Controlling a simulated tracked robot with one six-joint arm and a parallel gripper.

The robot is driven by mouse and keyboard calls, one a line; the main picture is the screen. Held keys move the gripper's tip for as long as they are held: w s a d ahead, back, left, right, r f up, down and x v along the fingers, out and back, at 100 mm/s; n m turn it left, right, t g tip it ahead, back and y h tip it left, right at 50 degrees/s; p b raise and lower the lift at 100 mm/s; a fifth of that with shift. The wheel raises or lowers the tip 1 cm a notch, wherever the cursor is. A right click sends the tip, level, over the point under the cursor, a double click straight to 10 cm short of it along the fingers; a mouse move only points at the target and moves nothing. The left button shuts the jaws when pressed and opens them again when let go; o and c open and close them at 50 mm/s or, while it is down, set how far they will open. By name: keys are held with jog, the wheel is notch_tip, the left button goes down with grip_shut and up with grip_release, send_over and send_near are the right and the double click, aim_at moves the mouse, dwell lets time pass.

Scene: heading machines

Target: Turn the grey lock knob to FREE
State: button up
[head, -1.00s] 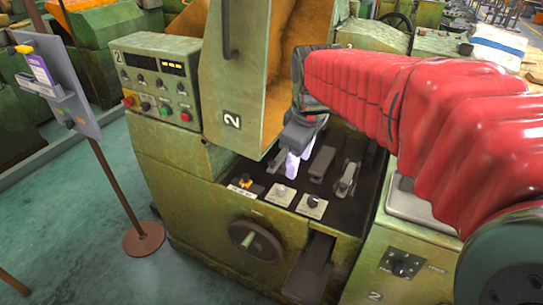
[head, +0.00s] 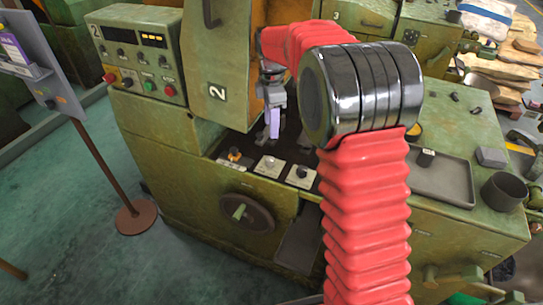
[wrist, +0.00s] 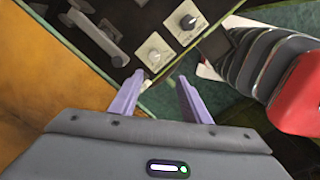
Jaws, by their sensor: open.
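Three small controls sit along the front ledge of green machine 2. A pale grey knob (head: 270,160) is on the middle white plate, and it also shows in the wrist view (wrist: 155,56). A dark knob (head: 302,171) is on the right plate, also in the wrist view (wrist: 187,21). A yellow-orange knob (head: 234,153) is at the left. The labels are too small to read, so I cannot tell which knob is the lock. My gripper (head: 272,122) has pale purple fingers, open and empty (wrist: 158,80), above the ledge behind the knobs and apart from them.
A handwheel (head: 245,212) is on the machine front below the knobs. A grey tray (head: 440,178) and dark cup (head: 503,190) lie right of my arm. Levers (wrist: 95,30) stand behind the ledge.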

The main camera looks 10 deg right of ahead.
aim_at(271, 160)
jog(key=shift+w+f+n, duration=0.35)
jog(key=shift+w+f, duration=0.2)
jog(key=shift+f, duration=0.2)
jog(key=shift+w+f+n, duration=0.35)
jog(key=shift+w+f, duration=0.2)
jog(key=shift+f, duration=0.15)
notch_tip(271, 160, down, 14)
jog(key=shift+r, duration=0.1)
jog(key=shift+c, duration=0.3)
jog(key=c, duration=0.9)
jog(key=shift+d, duration=0.3)
jog(key=shift+c, duration=0.4)
jog(key=shift+s+a, duration=0.1)
jog(key=shift+a, duration=0.1)
